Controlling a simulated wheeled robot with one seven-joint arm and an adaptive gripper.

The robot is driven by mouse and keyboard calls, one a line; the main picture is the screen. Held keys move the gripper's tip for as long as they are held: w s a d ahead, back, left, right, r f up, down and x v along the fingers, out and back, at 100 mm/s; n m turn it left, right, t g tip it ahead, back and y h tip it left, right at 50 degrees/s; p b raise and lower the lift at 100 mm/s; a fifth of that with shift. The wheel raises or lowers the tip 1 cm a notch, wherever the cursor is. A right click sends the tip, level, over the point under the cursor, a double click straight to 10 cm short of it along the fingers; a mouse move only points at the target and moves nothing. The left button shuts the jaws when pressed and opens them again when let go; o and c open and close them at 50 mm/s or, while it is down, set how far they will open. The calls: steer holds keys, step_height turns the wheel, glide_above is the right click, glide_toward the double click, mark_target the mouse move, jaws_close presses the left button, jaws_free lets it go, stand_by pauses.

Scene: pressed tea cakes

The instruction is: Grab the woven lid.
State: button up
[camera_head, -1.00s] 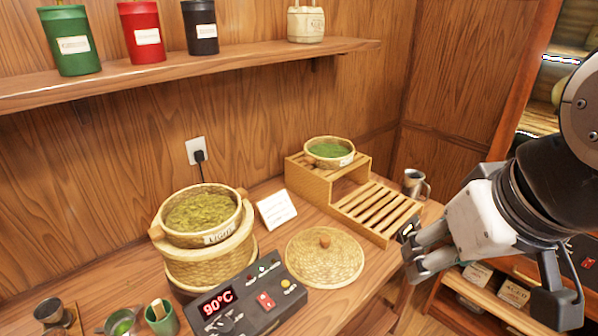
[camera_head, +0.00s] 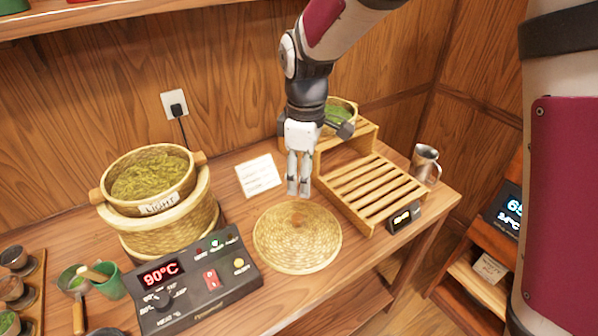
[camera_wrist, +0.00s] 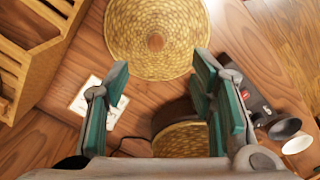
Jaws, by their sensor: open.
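The woven lid (camera_head: 297,250) is a round, flat straw disc with a small wooden knob (camera_head: 298,219) at its middle. It lies on the wooden counter between the control box and the slatted rack. In the wrist view the lid (camera_wrist: 130,55) is at the top, beyond my fingertips, with its knob (camera_wrist: 155,42) facing me. My gripper (camera_head: 298,190) points down above the counter, just behind the knob in the head view, apart from the lid. In the wrist view my gripper (camera_wrist: 160,75) has its two green-padded fingers spread wide with nothing between them.
A woven steamer (camera_head: 165,228) with a leaf-filled basket stands left of the lid. The control box (camera_head: 197,284) reading 90°C is in front of it. The slatted rack (camera_head: 372,195) is close on the right, with a metal mug (camera_head: 425,163) beyond.

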mark_target(297, 217)
steer(key=shift+n, duration=0.4)
steer(key=f, duration=0.3)
steer(key=a+f, duration=0.1)
steer(key=f, duration=0.6)
steer(key=shift+w+a+f, duration=0.15)
steer(key=shift+w+a, duration=0.05)
steer(key=shift+w, duration=0.1)
steer(key=shift+w+f+p, duration=0.2)
steer(key=shift+f+p, duration=0.1)
steer(key=shift+f, duration=1.05)
steer(key=shift+w+f+p, duration=0.2)
steer(key=shift+f+p, duration=0.1)
steer(key=shift+f, duration=1)
jaws_close()
